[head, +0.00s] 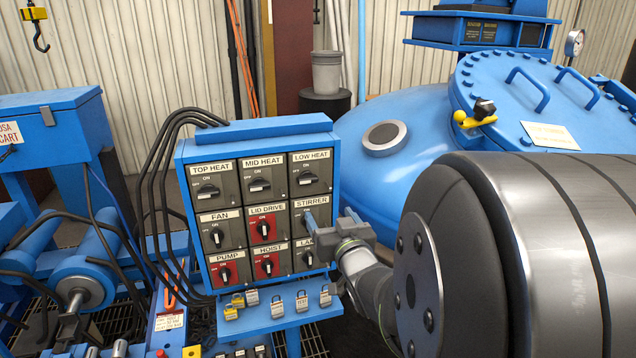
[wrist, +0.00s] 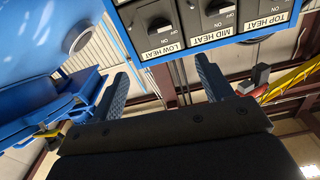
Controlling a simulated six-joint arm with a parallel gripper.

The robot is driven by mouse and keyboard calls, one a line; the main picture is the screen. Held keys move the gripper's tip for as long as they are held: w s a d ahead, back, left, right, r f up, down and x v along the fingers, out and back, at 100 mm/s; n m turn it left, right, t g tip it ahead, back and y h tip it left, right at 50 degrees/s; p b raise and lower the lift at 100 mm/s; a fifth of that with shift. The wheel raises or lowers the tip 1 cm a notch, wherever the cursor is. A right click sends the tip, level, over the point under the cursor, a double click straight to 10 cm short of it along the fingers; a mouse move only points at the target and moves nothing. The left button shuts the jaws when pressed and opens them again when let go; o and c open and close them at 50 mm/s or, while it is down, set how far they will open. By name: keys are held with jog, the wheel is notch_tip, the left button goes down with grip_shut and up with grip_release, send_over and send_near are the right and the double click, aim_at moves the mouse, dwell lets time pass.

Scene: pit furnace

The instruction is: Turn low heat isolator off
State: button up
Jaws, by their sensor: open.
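The low heat isolator (head: 307,178) is a dark rotary knob on a grey plate at the top right of the blue switch panel in the head view. Its handle looks to lie roughly sideways, with ON marked above and OFF at the left. In the wrist view the low heat isolator (wrist: 162,24) shows upside down, ahead of and between my fingers. My gripper (head: 330,215) is open and empty, below and right of that knob, in front of the stirrer switch. In the wrist view my gripper's (wrist: 160,70) blue fingers stand wide apart, clear of the knob.
The mid heat (head: 260,185) and top heat (head: 206,191) isolators sit left of it. The stirrer switch (head: 309,219) is below, partly covered by my gripper. The blue furnace vessel (head: 370,170) stands close at the right.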

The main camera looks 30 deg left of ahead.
aim_at(309, 181)
jog(key=x, duration=1.7)
jog(key=shift+w+a+f, duration=0.1)
jog(key=shift+c, duration=0.4)
jog(key=c, duration=0.9)
jog(key=shift+n, duration=0.4)
jog(key=o, duration=1)
